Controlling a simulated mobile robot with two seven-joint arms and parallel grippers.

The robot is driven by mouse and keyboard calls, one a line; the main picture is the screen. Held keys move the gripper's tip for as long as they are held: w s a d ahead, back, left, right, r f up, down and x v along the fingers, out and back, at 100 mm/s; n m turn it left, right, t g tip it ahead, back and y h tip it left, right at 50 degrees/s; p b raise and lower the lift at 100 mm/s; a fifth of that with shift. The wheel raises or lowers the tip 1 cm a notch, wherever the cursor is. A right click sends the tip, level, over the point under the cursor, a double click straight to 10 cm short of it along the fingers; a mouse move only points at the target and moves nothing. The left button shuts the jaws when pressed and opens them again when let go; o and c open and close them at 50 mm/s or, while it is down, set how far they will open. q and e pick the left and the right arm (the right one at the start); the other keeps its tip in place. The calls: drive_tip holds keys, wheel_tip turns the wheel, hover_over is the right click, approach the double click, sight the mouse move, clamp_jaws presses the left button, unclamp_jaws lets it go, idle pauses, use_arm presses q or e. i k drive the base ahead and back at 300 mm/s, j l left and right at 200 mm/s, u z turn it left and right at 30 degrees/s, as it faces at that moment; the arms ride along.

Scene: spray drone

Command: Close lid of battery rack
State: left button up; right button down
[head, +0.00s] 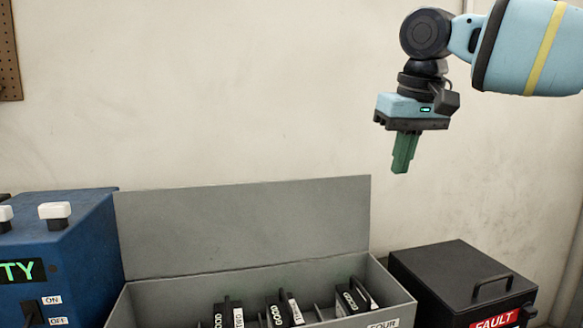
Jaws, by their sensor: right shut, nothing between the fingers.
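The battery rack is a grey open box (405,305) at the bottom middle of the head view. Its grey lid (245,225) stands up at the back, tilted slightly backward, so the rack is open. Several black batteries (348,302) with white labels, some reading GOOD, stand in its slots. The rack's front is cut off by the lower edge of the view. My right gripper (402,168) hangs above and to the right of the lid, pointing down. Its green fingers are shut and empty, apart from the lid. My left gripper is not in view.
A black box (445,268) with a handle on top and a red FAULT label stands right of the rack. A blue unit (85,230) with white-topped knobs and an ON/OFF switch stands close at the left. A plain wall is behind. The air above the rack is clear.

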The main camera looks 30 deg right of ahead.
sight(165, 232)
drive_tip(key=i, duration=1.05)
